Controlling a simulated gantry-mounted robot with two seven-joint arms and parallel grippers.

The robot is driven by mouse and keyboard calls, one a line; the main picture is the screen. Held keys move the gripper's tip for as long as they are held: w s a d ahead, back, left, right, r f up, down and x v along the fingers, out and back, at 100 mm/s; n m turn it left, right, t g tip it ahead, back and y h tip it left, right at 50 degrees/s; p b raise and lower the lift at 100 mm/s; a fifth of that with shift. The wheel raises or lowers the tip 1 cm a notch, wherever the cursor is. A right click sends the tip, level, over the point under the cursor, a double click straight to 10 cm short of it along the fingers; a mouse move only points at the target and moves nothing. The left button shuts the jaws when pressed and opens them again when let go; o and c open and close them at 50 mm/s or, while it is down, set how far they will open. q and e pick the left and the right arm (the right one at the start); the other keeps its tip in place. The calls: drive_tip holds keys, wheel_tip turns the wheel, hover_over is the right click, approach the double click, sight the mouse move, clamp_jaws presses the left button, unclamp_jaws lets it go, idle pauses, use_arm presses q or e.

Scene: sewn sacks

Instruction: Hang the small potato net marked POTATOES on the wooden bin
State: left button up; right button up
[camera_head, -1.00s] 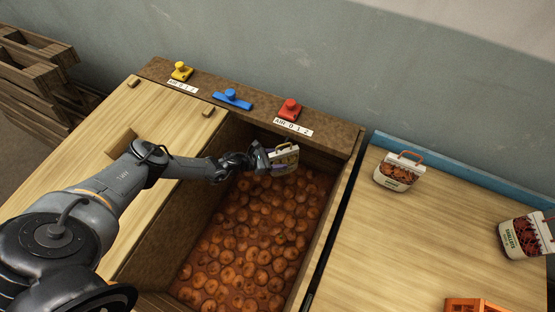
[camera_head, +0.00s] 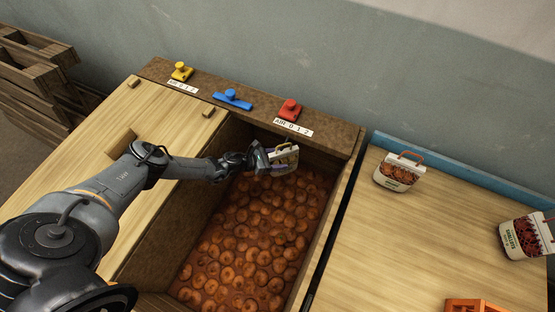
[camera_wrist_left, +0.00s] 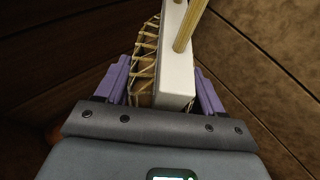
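My left gripper (camera_head: 266,158) reaches over the wooden bin (camera_head: 219,164) near its back wall. It is shut on a small net bag (camera_head: 287,155) with a pale top and a yellowish handle. In the left wrist view the purple fingers press on both sides of the bag (camera_wrist_left: 174,75), whose lacing and white panel show; its marking cannot be read. The bag hangs inside the bin opening, close below the back ledge, and I cannot tell whether it touches the wall. My right gripper is not in view.
The back ledge carries a yellow knob (camera_head: 181,71), a blue knob (camera_head: 232,98) and a red knob (camera_head: 289,110). Round brown produce (camera_head: 249,245) fills the bin's bottom. On the right table (camera_head: 420,235) stand two sacks (camera_head: 398,172) (camera_head: 525,237) and an orange crate (camera_head: 475,305).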

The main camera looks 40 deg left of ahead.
use_arm(q)
drive_tip(key=o, duration=0.4)
drive_tip(key=shift+w, duration=0.1)
drive_tip(key=shift+o, duration=0.2)
drive_tip(key=shift+f, duration=0.1)
drive_tip(key=shift+s, duration=0.2)
